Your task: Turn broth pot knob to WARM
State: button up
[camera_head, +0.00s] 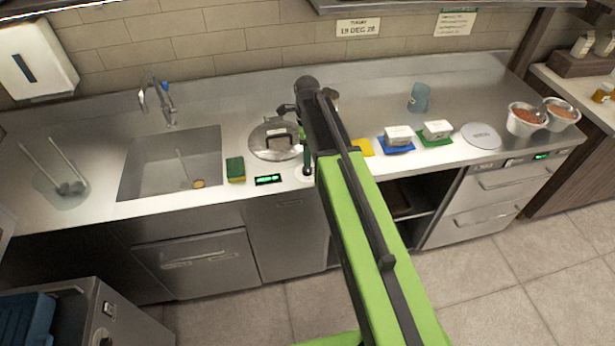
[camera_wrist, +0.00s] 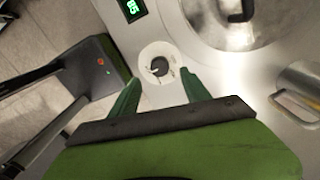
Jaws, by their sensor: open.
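The broth pot knob (camera_wrist: 159,67) is a small dark round knob on a pale dial plate (camera_wrist: 147,54) with marks around it. In the wrist view it lies just beyond my open gripper (camera_wrist: 157,90), roughly between the lines of the two green fingertips, apart from both. The marks are too small to read. In the head view the pale dial plate (camera_head: 304,174) shows at the counter's front edge, partly behind my gripper (camera_head: 306,160). The broth pot (camera_head: 275,140) has a round steel lid with a dark handle and sits behind the knob. A green-lit display (camera_head: 268,180) is left of the knob.
A sink (camera_head: 170,165) and a green and yellow sponge (camera_head: 235,168) are to the left. To the right are a yellow mat (camera_head: 362,147), white blocks on blue and green mats, a round plate (camera_head: 481,136) and bowls. A ladle-like metal handle (camera_wrist: 300,85) lies right of my gripper.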

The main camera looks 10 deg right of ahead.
aim_at(307, 170)
notch_tip(307, 170, down, 6)
jog(key=b, duration=0.4)
jog(key=shift+s+f+b, duration=0.15)
jog(key=shift+f+b, duration=0.1)
jog(key=shift+b, duration=0.15)
jog(key=shift+r, duration=0.1)
grip_shut()
